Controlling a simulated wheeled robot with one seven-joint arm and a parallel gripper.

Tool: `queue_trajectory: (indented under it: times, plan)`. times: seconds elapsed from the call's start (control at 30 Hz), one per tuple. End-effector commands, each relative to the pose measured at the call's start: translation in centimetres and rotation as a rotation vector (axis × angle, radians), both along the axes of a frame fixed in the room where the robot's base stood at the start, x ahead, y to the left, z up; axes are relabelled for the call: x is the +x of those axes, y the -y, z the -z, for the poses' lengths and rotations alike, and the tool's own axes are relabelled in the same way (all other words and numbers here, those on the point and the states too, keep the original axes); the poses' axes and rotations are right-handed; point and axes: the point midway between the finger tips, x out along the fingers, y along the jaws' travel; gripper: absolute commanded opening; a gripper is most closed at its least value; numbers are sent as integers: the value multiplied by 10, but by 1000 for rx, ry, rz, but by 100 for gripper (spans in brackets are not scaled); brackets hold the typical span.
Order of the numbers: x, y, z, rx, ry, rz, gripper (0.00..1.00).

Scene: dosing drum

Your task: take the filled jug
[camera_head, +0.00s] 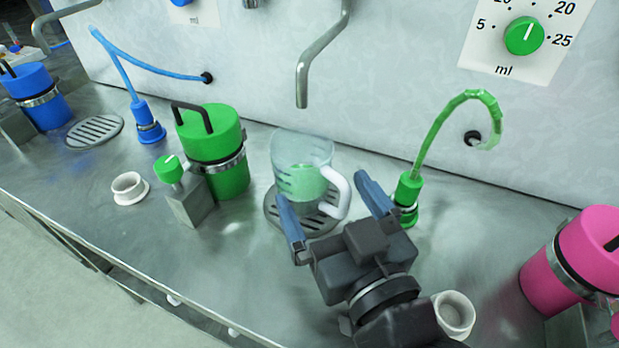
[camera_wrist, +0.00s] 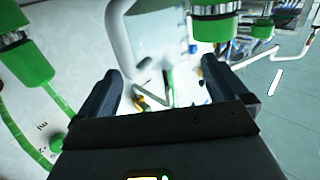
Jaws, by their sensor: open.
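A clear jug (camera_head: 300,158) with a white handle (camera_head: 341,190) stands upright on a round drain grate (camera_head: 272,212) below a bent metal spout (camera_head: 318,60). Pale green liquid shows inside it. My gripper (camera_head: 325,190) is open and empty, its two blue fingers spread at the jug's near side. The handle appears between the fingertips in the head view; I cannot tell whether either touches. In the wrist view the jug (camera_wrist: 160,38) and its white handle (camera_wrist: 118,40) lie ahead of the open gripper (camera_wrist: 164,68).
A green canister (camera_head: 222,165) with a valve block (camera_head: 188,200) stands left of the jug. A green hose (camera_head: 432,128) with a green fitting (camera_head: 408,190) is close to my right finger. A white cup (camera_head: 454,313) is beside my wrist; a pink canister (camera_head: 570,262) stands far right.

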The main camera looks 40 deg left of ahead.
Motion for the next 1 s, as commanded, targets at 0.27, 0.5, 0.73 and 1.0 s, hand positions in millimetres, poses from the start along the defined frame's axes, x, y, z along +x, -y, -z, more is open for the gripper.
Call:
queue_trajectory:
  times: [0.27,0.5,0.73,1.0]
  plan:
    - [23,-37,-2,0,1,-1,100]
    - [30,-47,0,-1,1,0,100]
    - [30,-47,-1,0,0,0,93]
    - [29,-47,-1,0,0,0,67]
